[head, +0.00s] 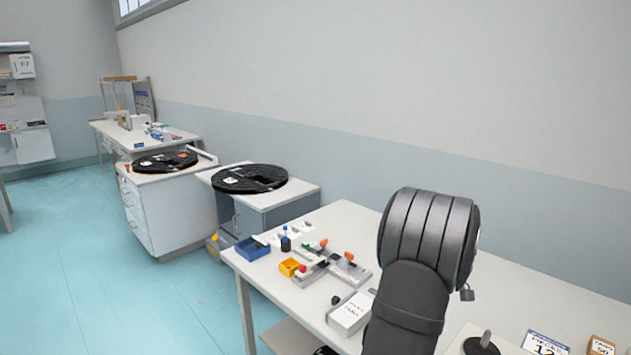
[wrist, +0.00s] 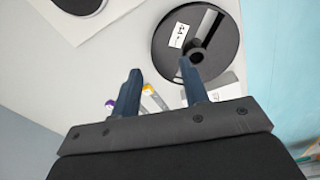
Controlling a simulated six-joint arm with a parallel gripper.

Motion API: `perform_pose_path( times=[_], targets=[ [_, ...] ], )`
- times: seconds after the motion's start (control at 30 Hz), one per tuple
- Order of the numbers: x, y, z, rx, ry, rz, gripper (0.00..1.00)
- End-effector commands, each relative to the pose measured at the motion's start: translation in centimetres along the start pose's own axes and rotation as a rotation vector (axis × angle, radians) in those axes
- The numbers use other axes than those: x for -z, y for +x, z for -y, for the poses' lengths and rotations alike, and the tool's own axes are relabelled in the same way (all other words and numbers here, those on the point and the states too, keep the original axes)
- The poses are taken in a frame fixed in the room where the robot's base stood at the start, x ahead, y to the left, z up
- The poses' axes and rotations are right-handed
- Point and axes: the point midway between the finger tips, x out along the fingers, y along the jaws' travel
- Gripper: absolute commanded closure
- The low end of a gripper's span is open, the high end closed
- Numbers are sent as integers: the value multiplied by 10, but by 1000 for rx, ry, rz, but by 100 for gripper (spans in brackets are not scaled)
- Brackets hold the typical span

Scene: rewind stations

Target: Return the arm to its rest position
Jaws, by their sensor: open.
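My gripper (wrist: 159,68) shows in the wrist view, its two dark blue fingers apart with nothing held between them. Beyond the fingertips, a round black reel (wrist: 172,50) with a white label lies on a pale surface, upper right of the fingers and apart from them as far as I can tell. In the head view my dark, ribbed arm rises over the right part of the white table (head: 335,222). The gripper's fingers cannot be made out there, and the arm hides part of the table.
On the table stand a blue bin (head: 253,249), a yellow block (head: 290,267), a fixture with orange knobs (head: 345,270), a white box (head: 350,313) and a sign (head: 546,343). Cabinets with black reels (head: 249,178) (head: 165,160) stand behind. Floor at left is clear.

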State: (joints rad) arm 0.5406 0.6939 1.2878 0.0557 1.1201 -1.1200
Motion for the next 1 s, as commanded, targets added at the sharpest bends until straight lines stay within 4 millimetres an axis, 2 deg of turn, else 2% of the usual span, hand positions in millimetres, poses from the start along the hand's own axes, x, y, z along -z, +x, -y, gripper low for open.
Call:
perform_pose_path(
  times=[0.2, 0.63, 0.87, 1.0],
  targets=[
    [18, 1, 13, -3, 58, -3, 59],
    [21, 1, 16, -5, 72, -5, 59],
    [9, 0, 6, -2, 37, -2, 59],
    [-10, 0, -7, 1, -23, 2, 59]
  ],
)
